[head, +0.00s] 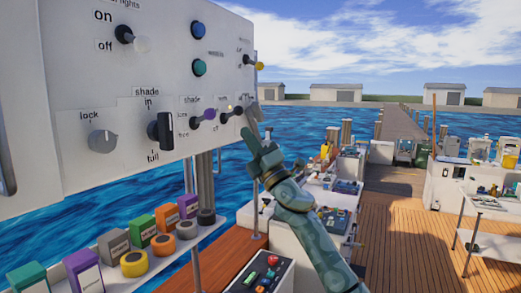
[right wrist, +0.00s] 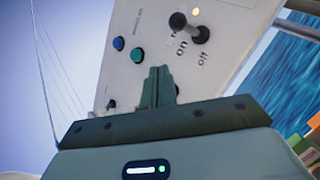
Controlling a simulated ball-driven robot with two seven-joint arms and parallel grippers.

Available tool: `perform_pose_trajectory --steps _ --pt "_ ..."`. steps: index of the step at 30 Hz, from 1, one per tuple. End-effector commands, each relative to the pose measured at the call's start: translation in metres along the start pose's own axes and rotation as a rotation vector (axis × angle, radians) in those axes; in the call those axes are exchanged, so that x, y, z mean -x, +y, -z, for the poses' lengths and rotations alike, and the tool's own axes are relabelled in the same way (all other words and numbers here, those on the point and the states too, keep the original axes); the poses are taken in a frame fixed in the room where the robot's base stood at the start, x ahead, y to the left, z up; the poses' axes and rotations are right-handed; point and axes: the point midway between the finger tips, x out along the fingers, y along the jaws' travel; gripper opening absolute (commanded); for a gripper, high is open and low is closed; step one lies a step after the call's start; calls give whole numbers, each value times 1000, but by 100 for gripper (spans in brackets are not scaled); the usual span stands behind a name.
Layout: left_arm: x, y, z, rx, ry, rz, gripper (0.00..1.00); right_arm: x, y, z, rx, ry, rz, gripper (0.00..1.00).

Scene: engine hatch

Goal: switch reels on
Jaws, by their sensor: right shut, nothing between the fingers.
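The switch panel (head: 75,75) fills the upper left of the head view. A small dark switch (head: 238,110) sits near its lower right corner; its label there is too small to read. In the right wrist view this switch (right wrist: 192,28) has a dark base, a pale tip and the words "on" and "off" beside it. I cannot tell which way its lever is set.
A purple-tipped switch (head: 208,114) is close on the left. Blue (head: 198,30) and green (head: 199,67) buttons and a yellow-tipped lever (head: 259,65) sit higher. Boxes and rolls line a shelf (head: 110,247) below. Deck consoles (head: 335,205) lie beneath my right arm.

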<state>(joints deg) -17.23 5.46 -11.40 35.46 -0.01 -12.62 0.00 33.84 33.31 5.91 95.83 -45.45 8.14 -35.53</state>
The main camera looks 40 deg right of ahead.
Motion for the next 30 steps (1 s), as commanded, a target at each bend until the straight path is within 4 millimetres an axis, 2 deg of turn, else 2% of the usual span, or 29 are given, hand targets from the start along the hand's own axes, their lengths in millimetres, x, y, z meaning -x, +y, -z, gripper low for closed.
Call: perform_pose_trajectory --steps 3,6,9,15,30 --pt "-6 10 4 5 6 -13 46 19 8 -4 2 4 0 0" --pt "-8 20 7 9 11 -24 46 30 13 -8 1 2 1 0" --pt "-9 19 7 8 11 -23 46 35 17 -11 0 2 0 0" --pt "-10 11 4 5 7 -14 46 37 20 -12 -1 0 0 0" --pt "-10 11 4 6 7 -13 46 37 19 -13 -29 -4 2 0"
